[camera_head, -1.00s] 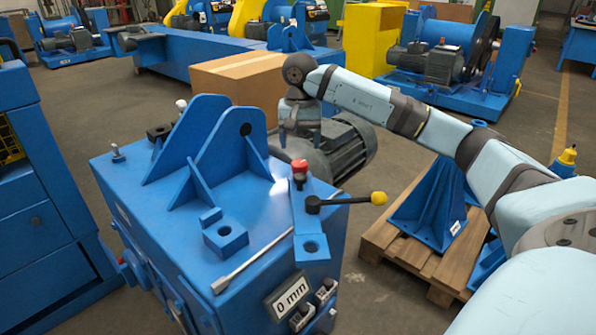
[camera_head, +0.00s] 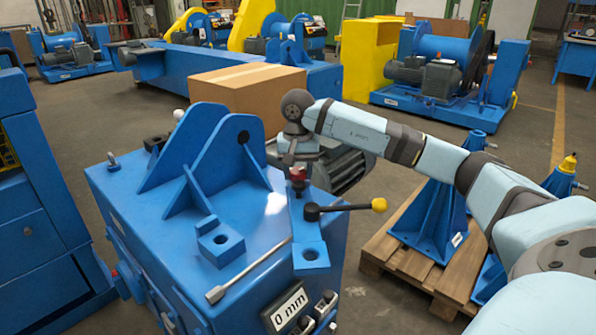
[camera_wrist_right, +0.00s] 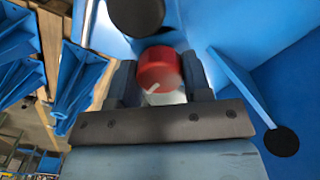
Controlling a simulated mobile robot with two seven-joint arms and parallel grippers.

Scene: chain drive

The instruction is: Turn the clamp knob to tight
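The red clamp knob (camera_head: 298,174) sits on top of the blue machine, at the back end of a flat blue bar. My right gripper (camera_head: 298,162) is right above it, pointing down, with its fingertips at the height of the knob's top. In the right wrist view the red knob (camera_wrist_right: 160,68), with a white mark on it, shows between the two dark fingers (camera_wrist_right: 160,84), one on each side. The fingers look open; whether they touch the knob is hard to tell. My left gripper is not in view.
A black lever with a yellow ball end (camera_head: 379,205) sticks out right of the knob. Upright blue bracket plates (camera_head: 225,160) stand to the left. A grey motor (camera_head: 345,160) is behind.

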